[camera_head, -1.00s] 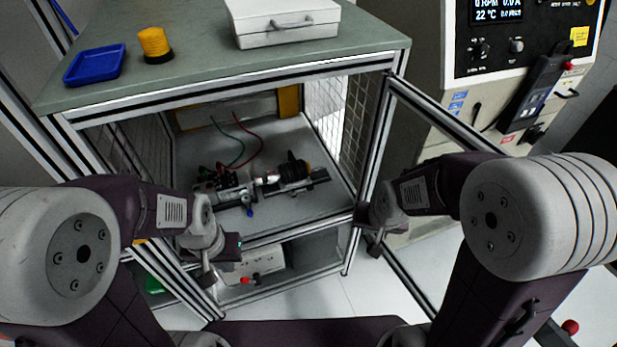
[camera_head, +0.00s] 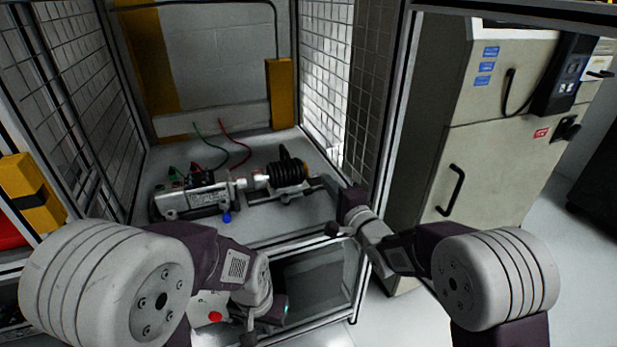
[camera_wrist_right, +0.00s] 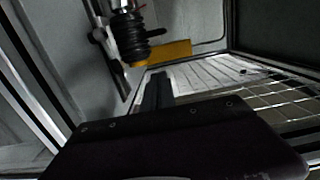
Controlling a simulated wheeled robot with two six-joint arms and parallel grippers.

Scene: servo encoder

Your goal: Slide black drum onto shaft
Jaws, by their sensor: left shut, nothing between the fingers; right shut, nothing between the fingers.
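The black ribbed drum (camera_head: 283,176) lies sideways at the right end of a motor rig inside the enclosure. It also shows in the right wrist view (camera_wrist_right: 130,38), with a yellow-orange part beyond it. A silver shaft section (camera_head: 261,181) runs between the drum and the grey motor unit (camera_head: 195,199); how they fit together I cannot tell. My right gripper (camera_head: 328,183) is shut and empty, just right of the drum and apart from it; its fingers (camera_wrist_right: 158,88) point into the enclosure. My left gripper (camera_head: 282,308) is shut and empty, low in front of the enclosure.
Mesh walls (camera_head: 325,90) and metal posts (camera_head: 398,100) frame the enclosure. Red and green cables (camera_head: 235,142) rise behind the rig. A blue knob (camera_head: 227,218) is at its front. A beige cabinet (camera_head: 490,160) stands at the right. Free room lies above the rig.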

